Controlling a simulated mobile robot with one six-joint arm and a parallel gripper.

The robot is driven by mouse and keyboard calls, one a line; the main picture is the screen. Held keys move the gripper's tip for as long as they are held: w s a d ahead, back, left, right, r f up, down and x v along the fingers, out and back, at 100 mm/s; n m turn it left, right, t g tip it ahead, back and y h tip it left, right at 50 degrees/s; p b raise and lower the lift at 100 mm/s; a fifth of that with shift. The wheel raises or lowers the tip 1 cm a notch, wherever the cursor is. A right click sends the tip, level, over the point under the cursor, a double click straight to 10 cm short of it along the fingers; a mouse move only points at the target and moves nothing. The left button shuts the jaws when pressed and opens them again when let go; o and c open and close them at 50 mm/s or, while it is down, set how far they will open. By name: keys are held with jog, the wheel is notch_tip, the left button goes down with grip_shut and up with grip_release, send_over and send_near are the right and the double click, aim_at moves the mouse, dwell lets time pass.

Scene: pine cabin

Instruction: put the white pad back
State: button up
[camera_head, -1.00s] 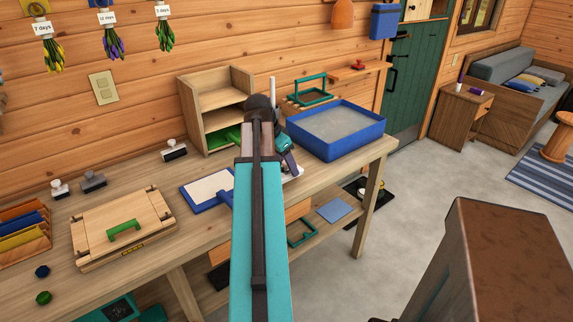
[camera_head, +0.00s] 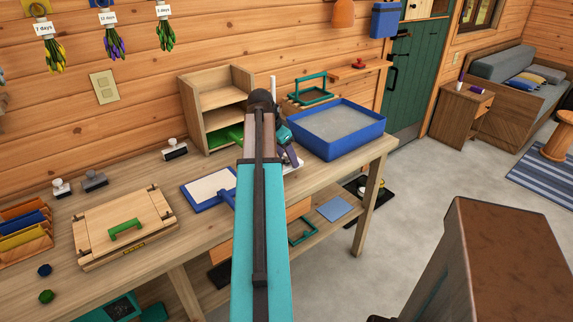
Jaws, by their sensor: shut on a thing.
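My gripper (camera_head: 287,150) is low over the back right of the workbench, left of the blue tray. My own arm hides most of it. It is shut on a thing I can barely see. A white edge (camera_head: 294,162) shows beside the jaws; I cannot tell if it is the white pad or something on the bench. Small blocks with knobs stand on the bench at the left: a white one (camera_head: 61,188), a grey one (camera_head: 95,181), and a white one with a black top (camera_head: 174,149) near the wall.
A blue tray (camera_head: 338,148) with grey filling is right of my gripper. A wooden shelf unit (camera_head: 213,105) stands behind. A blue-framed white board (camera_head: 208,188) and a wooden press with green handle (camera_head: 124,230) lie left.

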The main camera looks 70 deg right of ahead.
aim_at(287, 162)
jog(key=shift+f+p, duration=0.35)
jog(key=shift+f, duration=1.4)
jog(key=shift+f, duration=0.15)
jog(key=o, duration=0.9)
jog(key=shift+o, duration=0.2)
jog(key=b+v, duration=0.1)
jog(key=v, duration=1.1)
